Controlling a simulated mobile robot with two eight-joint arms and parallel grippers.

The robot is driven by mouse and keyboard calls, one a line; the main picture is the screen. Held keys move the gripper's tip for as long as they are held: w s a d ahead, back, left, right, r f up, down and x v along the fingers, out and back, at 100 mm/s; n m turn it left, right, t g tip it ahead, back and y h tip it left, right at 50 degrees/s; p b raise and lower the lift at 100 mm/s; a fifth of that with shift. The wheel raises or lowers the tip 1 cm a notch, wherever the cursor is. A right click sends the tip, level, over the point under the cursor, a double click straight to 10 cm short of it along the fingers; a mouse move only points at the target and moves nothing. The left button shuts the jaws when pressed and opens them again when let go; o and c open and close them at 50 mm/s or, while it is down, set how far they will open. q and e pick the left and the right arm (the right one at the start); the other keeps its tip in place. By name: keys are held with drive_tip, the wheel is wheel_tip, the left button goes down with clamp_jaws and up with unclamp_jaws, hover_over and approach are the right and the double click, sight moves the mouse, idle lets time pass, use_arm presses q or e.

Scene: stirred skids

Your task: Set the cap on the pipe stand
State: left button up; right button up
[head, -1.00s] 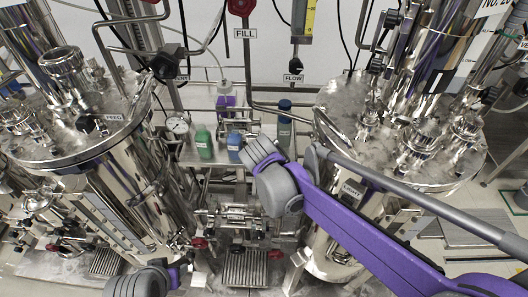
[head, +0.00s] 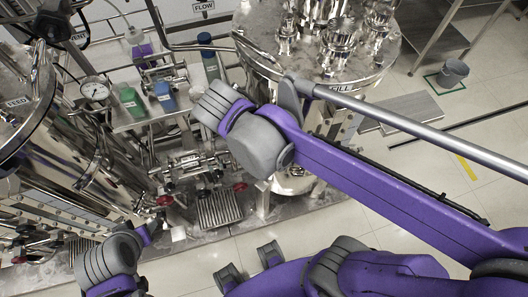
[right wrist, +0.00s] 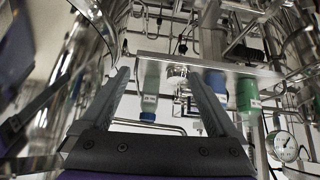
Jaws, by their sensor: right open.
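My right gripper (right wrist: 160,78) shows in the right wrist view. Its two dark fingers are apart and nothing is held between them. A small round shiny metal piece (right wrist: 176,72) shows between the fingers, at the edge of the shelf; I cannot tell whether it is the cap or part of the pipe stand. In the head view the right wrist hides the gripper, and I cannot pick out the cap or the stand for sure. My left arm shows at the lower left of the head view; its fingers are mostly hidden.
A grey bucket (head: 453,73) stands on open floor at right.

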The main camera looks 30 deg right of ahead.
drive_tip(key=s+d+f+n+g, duration=0.1)
drive_tip(key=s+d+f, duration=0.2)
drive_tip(key=s+f, duration=0.2)
drive_tip(key=s+d+f+g+y, duration=0.1)
drive_tip(key=s+d+f, duration=0.2)
drive_tip(key=s, duration=0.7)
wheel_tip(320, 180, down, 3)
drive_tip(key=shift+s+r+n+y, duration=0.2)
drive_tip(key=shift+n+y, duration=0.1)
drive_tip(key=shift+n, duration=0.1)
